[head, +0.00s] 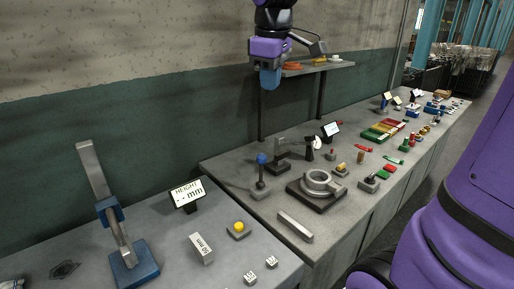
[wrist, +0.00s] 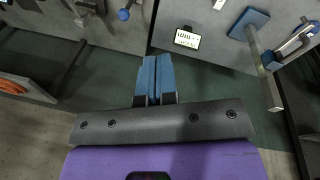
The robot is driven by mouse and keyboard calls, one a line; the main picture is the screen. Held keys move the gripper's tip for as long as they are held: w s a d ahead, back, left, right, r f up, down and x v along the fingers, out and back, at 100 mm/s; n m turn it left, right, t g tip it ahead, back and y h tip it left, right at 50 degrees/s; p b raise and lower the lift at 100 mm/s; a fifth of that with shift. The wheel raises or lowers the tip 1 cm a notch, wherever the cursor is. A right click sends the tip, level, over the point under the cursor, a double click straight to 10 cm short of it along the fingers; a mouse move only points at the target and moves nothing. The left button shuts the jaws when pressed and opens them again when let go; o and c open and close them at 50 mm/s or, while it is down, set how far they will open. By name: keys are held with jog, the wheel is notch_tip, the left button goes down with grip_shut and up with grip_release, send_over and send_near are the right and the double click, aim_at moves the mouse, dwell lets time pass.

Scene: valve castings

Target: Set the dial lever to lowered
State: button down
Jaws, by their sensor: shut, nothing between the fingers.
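A lever with a blue ball knob (head: 262,158) stands upright on a small grey base (head: 261,192) near the back edge of the far bench; I take it to be the dial lever. Its blue knob (wrist: 124,14) also shows at the top of the wrist view. A dial gauge on a dark stand (head: 279,164) is just behind and right of it. My gripper (head: 270,79) has blue fingers, is shut and empty, and hangs high above the lever, well apart from it. The closed fingers (wrist: 156,78) also show in the wrist view.
A ring-shaped casting (head: 318,183) and a grey bar (head: 295,226) lie in front of the lever. A wall shelf (head: 318,68) is close right of my gripper. A tall height gauge (head: 116,217) and a display (head: 187,194) stand on the near bench.

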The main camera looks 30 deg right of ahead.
jog(key=w+d+f+n+g, duration=0.25)
jog(key=w+f+n, duration=0.3)
jog(key=w, duration=0.75)
jog(key=w+d+f+n+g, duration=0.2)
jog(key=w+d+f+n, duration=0.2)
jog(key=w+f, duration=0.55)
jog(key=w+d+f+n+g, duration=0.1)
jog(key=w+d+f+n, duration=0.15)
jog(key=w+f, duration=0.5)
jog(key=s+f, duration=0.5)
jog(key=f, duration=0.3)
jog(key=shift+s+d+f+y, duration=0.3)
jog(key=shift+s+f+y, duration=0.05)
jog(key=shift+s+y, duration=0.05)
jog(key=shift+s, duration=0.1)
